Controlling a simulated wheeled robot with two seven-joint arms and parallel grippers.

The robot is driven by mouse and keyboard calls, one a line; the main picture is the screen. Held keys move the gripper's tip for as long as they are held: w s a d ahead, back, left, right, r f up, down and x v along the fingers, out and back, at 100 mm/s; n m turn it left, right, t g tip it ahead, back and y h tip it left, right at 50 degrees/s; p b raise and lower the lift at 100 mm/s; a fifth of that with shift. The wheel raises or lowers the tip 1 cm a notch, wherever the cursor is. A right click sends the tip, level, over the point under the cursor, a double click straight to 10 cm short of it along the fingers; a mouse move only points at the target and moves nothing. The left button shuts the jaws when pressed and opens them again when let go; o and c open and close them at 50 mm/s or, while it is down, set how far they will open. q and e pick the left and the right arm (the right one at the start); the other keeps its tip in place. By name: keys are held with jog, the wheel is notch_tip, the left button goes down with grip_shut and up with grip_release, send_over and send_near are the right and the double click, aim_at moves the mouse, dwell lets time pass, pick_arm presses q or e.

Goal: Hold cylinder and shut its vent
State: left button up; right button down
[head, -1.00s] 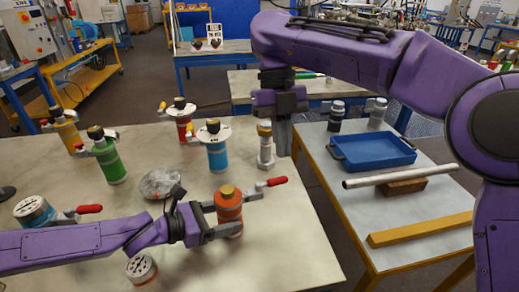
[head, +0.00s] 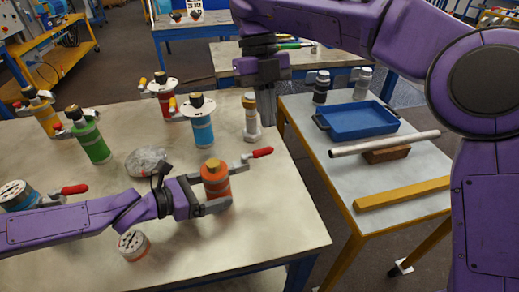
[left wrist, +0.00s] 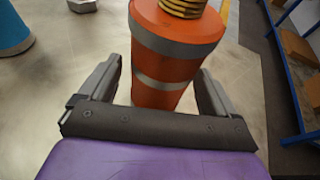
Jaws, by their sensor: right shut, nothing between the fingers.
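The orange cylinder (head: 216,184) stands upright on the table, with grey bands and a brass-coloured cap. Its side vent has a red lever handle (head: 262,153) pointing right and slightly up in the head view. My left gripper (head: 213,193) is low at the cylinder, its fingers on either side of the body. In the left wrist view the orange cylinder (left wrist: 165,60) stands between the open fingers, with a narrow gap at the left finger. The lever is out of that view. My right gripper (head: 267,118) is shut and empty, pointing down beside a small grey vessel (head: 251,122).
Blue (head: 202,132), red (head: 166,100), green (head: 93,145) and yellow (head: 46,120) vessels stand behind. A round gauge (head: 132,245) lies in front of my left arm. The right table holds a blue tray (head: 357,121), a metal tube (head: 385,144) and a yellow bar (head: 402,194).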

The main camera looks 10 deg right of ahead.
pick_arm(q)
jog(key=v, duration=1.1)
jog(key=shift+r, duration=0.15)
jog(key=shift+s+a, duration=0.15)
jog(key=shift+a, duration=0.3)
